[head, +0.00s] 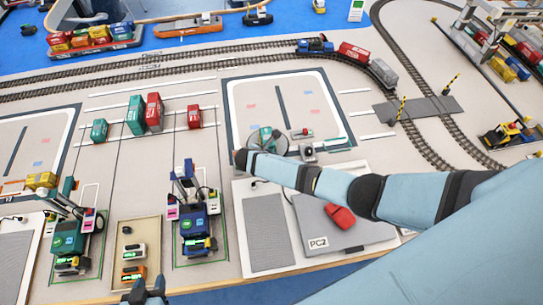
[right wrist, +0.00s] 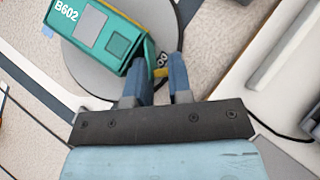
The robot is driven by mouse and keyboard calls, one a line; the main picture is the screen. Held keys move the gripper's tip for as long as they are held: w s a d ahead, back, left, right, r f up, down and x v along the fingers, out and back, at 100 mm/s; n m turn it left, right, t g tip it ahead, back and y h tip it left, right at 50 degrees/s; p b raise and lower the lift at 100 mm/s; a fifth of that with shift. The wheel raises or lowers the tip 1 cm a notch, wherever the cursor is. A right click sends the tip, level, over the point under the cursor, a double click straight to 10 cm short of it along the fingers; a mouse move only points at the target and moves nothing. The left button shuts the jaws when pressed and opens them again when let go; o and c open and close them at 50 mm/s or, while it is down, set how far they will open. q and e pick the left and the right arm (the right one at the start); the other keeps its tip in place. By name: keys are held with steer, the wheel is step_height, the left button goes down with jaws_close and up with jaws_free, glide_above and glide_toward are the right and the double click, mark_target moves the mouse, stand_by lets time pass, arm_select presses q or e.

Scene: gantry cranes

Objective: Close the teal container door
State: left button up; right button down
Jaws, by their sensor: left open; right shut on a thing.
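A teal container (right wrist: 105,32) marked B602 lies on a round grey plate (right wrist: 82,65) in the right wrist view. In the head view, the teal container (head: 266,134) shows small beyond my right arm. My right gripper (right wrist: 161,72) is at the container's end, its fingers shut on a narrow yellow-and-dark piece (right wrist: 160,71). This piece looks like part of the container door; its full outline is hidden by the fingers. My left gripper (head: 145,290) is open and empty at the bottom edge of the head view.
Teal and red containers (head: 153,112) stand on the yard left of the plate. A blue gantry crane (head: 188,182) stands nearer. Train tracks (head: 150,68) run behind.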

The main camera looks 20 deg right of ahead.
steer(key=shift+f+m, duration=0.1)
steer(key=shift+m, duration=0.2)
steer(key=shift+s, duration=0.1)
steer(key=c, duration=1.1)
jaws_free()
steer(key=shift+w+r, duration=0.2)
steer(key=shift+r, duration=0.05)
